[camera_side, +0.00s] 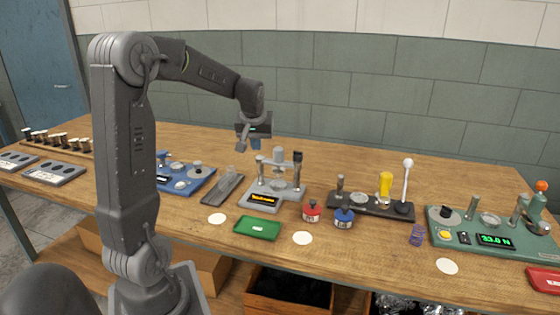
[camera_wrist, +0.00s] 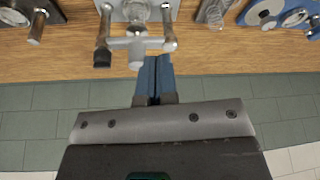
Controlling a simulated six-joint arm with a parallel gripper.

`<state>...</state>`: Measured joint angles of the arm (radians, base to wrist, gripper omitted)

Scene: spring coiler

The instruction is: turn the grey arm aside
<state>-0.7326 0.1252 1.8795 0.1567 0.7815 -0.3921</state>
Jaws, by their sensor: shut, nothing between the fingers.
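The grey arm (camera_side: 279,161) spans the top of a pale grey machine (camera_side: 252,204) with an orange display and upright posts. In the wrist view the grey arm (camera_wrist: 138,43) is a crossbar with a stub pointing towards my fingers and a dark knob (camera_wrist: 102,57) at its left end. My gripper (camera_side: 241,148) is above and behind the machine in the side view. Its blue fingers are together with nothing between them. In the wrist view the fingertips (camera_wrist: 154,58) are just beside the stub; I cannot tell whether they touch it.
A blue machine (camera_side: 190,182) and a dark grey tray (camera_side: 222,190) stand left of the pale machine. A black station (camera_side: 370,207) with yellow and white handles stands right. A green tray (camera_side: 257,228), a red pot (camera_side: 311,212) and a blue pot (camera_side: 344,218) are in front.

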